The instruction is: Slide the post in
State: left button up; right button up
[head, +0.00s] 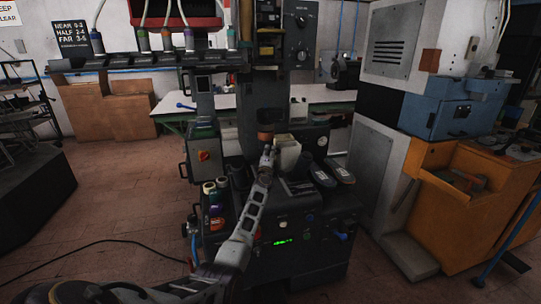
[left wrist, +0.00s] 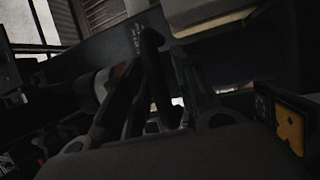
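The heel press (head: 285,215) stands in the middle of the head view. My left arm comes up from the bottom, and its gripper (head: 267,156) is at the press's working area. It is just below a brown-orange round part (head: 265,135) under the press head and beside a cream block (head: 287,153). In the dark left wrist view, the gripper's linkages (left wrist: 155,115) reach forward near a dark upright bar (left wrist: 155,75). I cannot tell whether the fingers hold it, or whether it is the post. My right gripper is not in view.
Two dark shoe-shaped pieces (head: 325,174) lie on the press's right top. Several small containers (head: 213,200) stand at its left. An orange and grey machine (head: 455,185) stands on the right. A black cable (head: 95,247) crosses the open floor at left.

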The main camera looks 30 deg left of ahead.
pick_arm(q)
jog(key=shift+d, duration=0.15)
jog(key=v, duration=0.7)
jog(key=shift+s, duration=0.2)
dwell(0.8)
jog(key=shift+d, duration=0.1)
dwell(0.5)
